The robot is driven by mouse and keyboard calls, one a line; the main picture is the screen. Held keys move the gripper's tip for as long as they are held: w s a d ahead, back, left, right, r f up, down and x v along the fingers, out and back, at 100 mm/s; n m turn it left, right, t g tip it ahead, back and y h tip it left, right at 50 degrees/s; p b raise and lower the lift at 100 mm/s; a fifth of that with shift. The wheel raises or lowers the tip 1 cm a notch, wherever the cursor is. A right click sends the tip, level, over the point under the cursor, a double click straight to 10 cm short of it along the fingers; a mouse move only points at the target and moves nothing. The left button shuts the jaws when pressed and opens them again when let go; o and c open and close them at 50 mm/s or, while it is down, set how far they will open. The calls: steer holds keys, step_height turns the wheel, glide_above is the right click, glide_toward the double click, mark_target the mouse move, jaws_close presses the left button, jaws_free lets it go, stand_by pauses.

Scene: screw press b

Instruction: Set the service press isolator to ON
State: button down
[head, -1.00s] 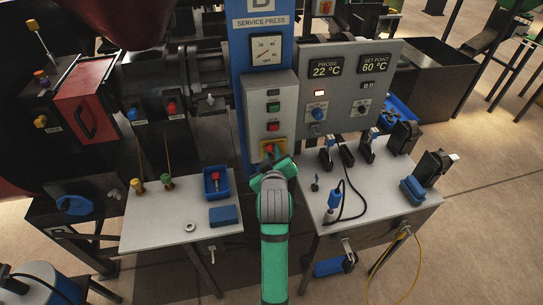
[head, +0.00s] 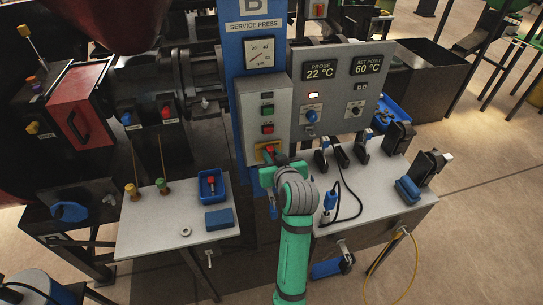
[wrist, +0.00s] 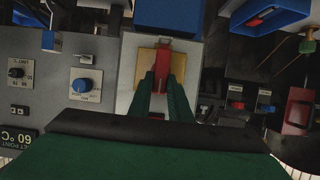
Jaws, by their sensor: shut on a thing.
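The isolator is a red handle (wrist: 163,54) on a yellow plate (wrist: 147,58), low on the grey control box of the service press. In the head view the yellow plate (head: 260,148) shows below the red button, partly covered by my gripper (head: 270,160). In the wrist view my gripper (wrist: 163,85) has its two green fingers closed on the red handle, one on each side. The handle points roughly along the fingers. Any ON or OFF lettering on the plate is hidden or too small to read.
Green (head: 267,110) and red (head: 267,128) buttons sit just above on the grey box (head: 280,90). A panel with displays and a blue knob (head: 311,116) is to the right. Tables with tools stand either side below: a blue tray (head: 222,190) left, black clamps right.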

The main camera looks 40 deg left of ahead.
steer(key=shift+f, duration=0.1)
steer(key=c, duration=1.6)
jaws_free()
steer(key=shift+c, duration=0.2)
steer(key=shift+d, duration=0.1)
steer(key=v, duration=1)
steer(key=shift+s+d, duration=0.3)
